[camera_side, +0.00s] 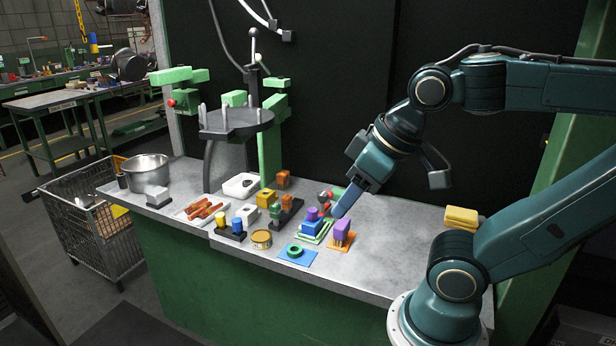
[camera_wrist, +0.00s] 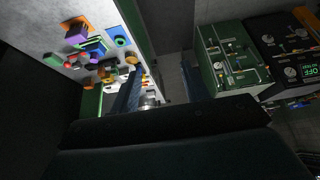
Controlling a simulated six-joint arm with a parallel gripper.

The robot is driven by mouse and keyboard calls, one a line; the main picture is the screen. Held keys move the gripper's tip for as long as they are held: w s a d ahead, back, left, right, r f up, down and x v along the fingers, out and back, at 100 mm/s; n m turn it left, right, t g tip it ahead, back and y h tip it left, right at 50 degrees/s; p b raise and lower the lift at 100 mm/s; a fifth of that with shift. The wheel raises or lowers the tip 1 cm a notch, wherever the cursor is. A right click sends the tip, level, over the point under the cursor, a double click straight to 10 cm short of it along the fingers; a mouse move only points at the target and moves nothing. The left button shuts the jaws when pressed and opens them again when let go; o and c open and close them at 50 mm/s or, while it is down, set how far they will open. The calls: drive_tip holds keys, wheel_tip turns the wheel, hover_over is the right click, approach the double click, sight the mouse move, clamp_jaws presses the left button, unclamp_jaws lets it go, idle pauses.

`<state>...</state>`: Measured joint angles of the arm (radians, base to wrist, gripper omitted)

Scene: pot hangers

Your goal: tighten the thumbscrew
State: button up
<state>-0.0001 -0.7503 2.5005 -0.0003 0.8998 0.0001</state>
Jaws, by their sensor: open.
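My gripper (camera_side: 338,209) is over the worktable's middle, its fingers pointing down and left, close above a purple block on an orange base (camera_side: 342,233). In the wrist view its two fingers (camera_wrist: 158,88) stand apart with nothing held between them. No part is clearly recognisable as the thumbscrew. A small red-and-grey part (camera_side: 325,195) stands just behind a blue-and-purple block (camera_side: 313,222). A red knob (camera_side: 171,102) shows on the green fixture at the back left. The wrist view shows the purple block on orange (camera_wrist: 77,30) at upper left, off to the side of the fingers.
A green ring on a blue plate (camera_side: 295,252) and a round tin (camera_side: 261,239) lie near the front edge. A metal pot (camera_side: 146,171) stands at the left end. Yellow sponges (camera_side: 461,217) lie at the right. Tabletop between the purple block and sponges is clear.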

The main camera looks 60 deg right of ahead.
drive_tip(key=shift+o, duration=0.5)
drive_tip(key=shift+w, duration=0.1)
drive_tip(key=w+d+r+n+g+h, duration=0.1)
drive_tip(key=w+d+n+g, duration=0.15)
drive_tip(key=w+d, duration=0.4)
drive_tip(key=w+d+r+n+g, duration=0.1)
drive_tip(key=w+d+n, duration=0.2)
drive_tip(key=w+d, duration=0.35)
drive_tip(key=w+d+f+n, duration=0.1)
drive_tip(key=d+f, duration=0.2)
drive_tip(key=d, duration=0.4)
drive_tip(key=w+d+f+n+g, duration=0.1)
drive_tip(key=w+d+f+n, duration=0.1)
drive_tip(key=d, duration=0.5)
drive_tip(key=w+d+f+n+g+y, duration=0.1)
drive_tip(key=w+d+f+n, duration=0.1)
drive_tip(key=d+f, duration=0.2)
drive_tip(key=d, duration=0.3)
drive_tip(key=shift+w+f, duration=0.15)
drive_tip(key=shift+f, duration=0.05)
drive_tip(key=shift+f, duration=0.15)
